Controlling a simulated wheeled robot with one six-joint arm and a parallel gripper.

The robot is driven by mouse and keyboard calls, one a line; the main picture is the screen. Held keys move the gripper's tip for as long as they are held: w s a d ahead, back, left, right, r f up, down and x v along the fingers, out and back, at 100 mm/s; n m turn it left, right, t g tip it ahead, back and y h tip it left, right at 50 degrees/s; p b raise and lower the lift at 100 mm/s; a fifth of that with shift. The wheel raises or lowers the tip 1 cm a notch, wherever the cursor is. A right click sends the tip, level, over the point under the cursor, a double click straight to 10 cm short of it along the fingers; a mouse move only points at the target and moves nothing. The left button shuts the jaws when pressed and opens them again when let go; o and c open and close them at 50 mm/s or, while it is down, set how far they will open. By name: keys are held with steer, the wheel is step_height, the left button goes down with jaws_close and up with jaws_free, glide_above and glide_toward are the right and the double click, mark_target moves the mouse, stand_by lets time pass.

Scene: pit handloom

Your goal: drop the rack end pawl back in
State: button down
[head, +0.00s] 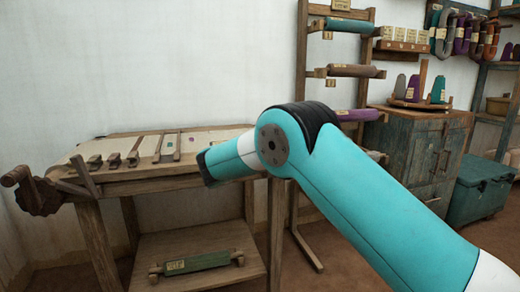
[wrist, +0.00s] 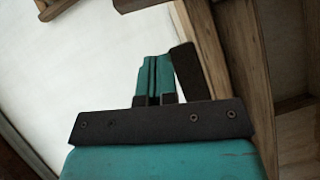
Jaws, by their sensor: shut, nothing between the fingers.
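My gripper (wrist: 154,60) shows in the wrist view with its two teal fingers shut together and nothing between them. A dark, tilted flat piece (wrist: 187,70) shows just right of the fingers; I cannot tell whether it is the pawl or whether it touches them. In the head view a wooden bench (head: 150,184) stands at left, with a dark toothed wheel (head: 38,196) and wooden handle at its left end. No pawl can be made out for certain there. My fingers cannot be made out in the head view; my arm reaches over the bench's right end.
Several small wood and metal pieces (head: 113,159) lie on the bench top. A green-wrapped roller (head: 197,262) lies on the lower shelf. A rack of rollers (head: 352,70), a worn cabinet (head: 425,145) and a teal chest (head: 480,188) stand to the right.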

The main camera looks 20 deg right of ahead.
steer(key=f+v, duration=0.1)
steer(key=v, duration=0.6)
steer(key=shift+s+a+r, duration=0.15)
steer(key=shift+s+r, duration=0.05)
steer(key=shift+r, duration=0.2)
steer(key=s+a+m+g+y, duration=0.15)
steer(key=s+g+y, duration=0.3)
steer(key=s, duration=1.05)
steer(key=s+a+g+y+p, duration=0.15)
steer(key=s+g+y, duration=0.3)
steer(key=s, duration=1.05)
steer(key=s+a+g+y+b, duration=0.1)
steer(key=s+a+g+y, duration=0.3)
steer(key=s, duration=1.1)
step_height(320, 180, up, 22)
steer(key=d+p, duration=0.1)
steer(key=p, duration=2.1)
steer(key=shift+w+y+p, duration=0.3)
steer(key=shift+p, duration=0.05)
steer(key=shift+d+f, duration=0.1)
steer(key=shift+d, duration=0.05)
